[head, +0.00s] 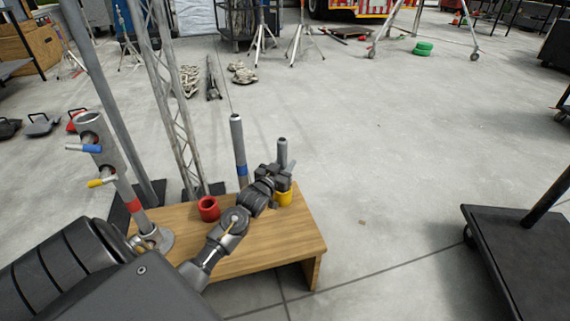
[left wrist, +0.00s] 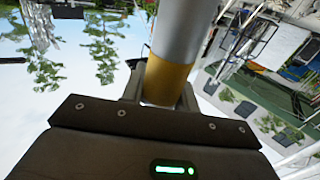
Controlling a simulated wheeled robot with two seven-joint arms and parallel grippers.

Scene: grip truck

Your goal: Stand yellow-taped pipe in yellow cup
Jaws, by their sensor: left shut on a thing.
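The yellow-taped pipe (head: 282,149) is a grey tube held upright in my left gripper (head: 279,172), over the right end of a wooden bench. In the left wrist view the pipe's yellow band (left wrist: 166,82) sits between the fingers of my shut left gripper (left wrist: 160,95). The yellow cup (head: 284,198) stands on the bench directly below the gripper, partly covered by it. The pipe's lower end is hidden, so I cannot tell whether it is inside the cup or above it. My right gripper is not in view.
A red cup (head: 208,209) stands on the bench (head: 262,252). A blue-taped pipe (head: 238,145) stands upright behind the arm. A metal post (head: 111,158) with blue and yellow side pegs and a red band is at the bench's left. A black cart (head: 530,262) is at right; floor between is clear.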

